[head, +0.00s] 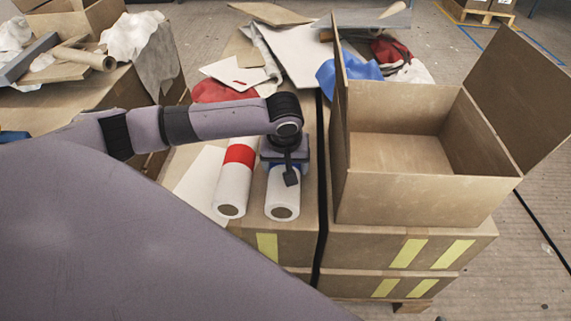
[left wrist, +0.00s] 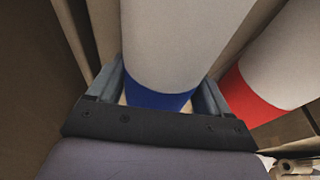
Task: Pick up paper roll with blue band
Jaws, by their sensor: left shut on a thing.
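The paper roll with a blue band (head: 283,196) lies on top of the cardboard boxes in the head view, its near end facing me. In the left wrist view its blue band (left wrist: 158,98) sits between the two fingers. My left gripper (head: 285,162) is over the roll and shut on it around the band; the arm hides most of the band in the head view. A paper roll with a red band (head: 235,180) lies just to the left, apart from the gripper; its red band also shows in the left wrist view (left wrist: 252,100). My right gripper is not in view.
An open, empty cardboard box (head: 425,190) stands close on the right of the roll. Behind lie white sheets (head: 290,60), a blue cloth (head: 345,72) and red cloth (head: 388,50). Another box with scraps (head: 110,90) stands at the left.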

